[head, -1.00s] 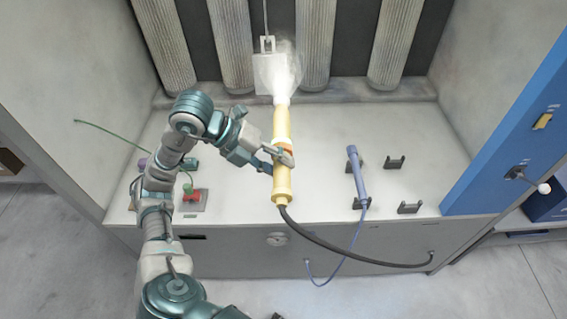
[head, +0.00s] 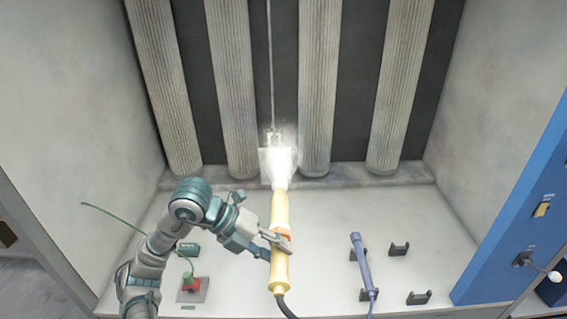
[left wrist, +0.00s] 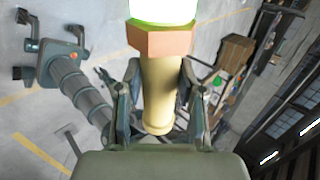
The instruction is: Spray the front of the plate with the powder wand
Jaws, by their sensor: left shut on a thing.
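My left gripper (head: 269,242) is shut on the yellow powder wand (head: 279,212), near its orange band. The wand also shows between the fingers in the left wrist view (left wrist: 159,95). The wand stands nearly upright in the picture, its tip toward the plate (head: 272,163). The plate hangs from a thin rod at the back of the booth. A bright white powder cloud (head: 285,160) comes from the tip and covers much of the plate, so its edges are partly hidden. My right gripper is not in view.
A blue wand (head: 362,264) rests in black holders at the right, with empty holders (head: 398,249) beside it. A red and green control (head: 190,284) sits at the left. Pleated filter columns (head: 317,85) line the back. A blue panel (head: 520,225) stands at the right.

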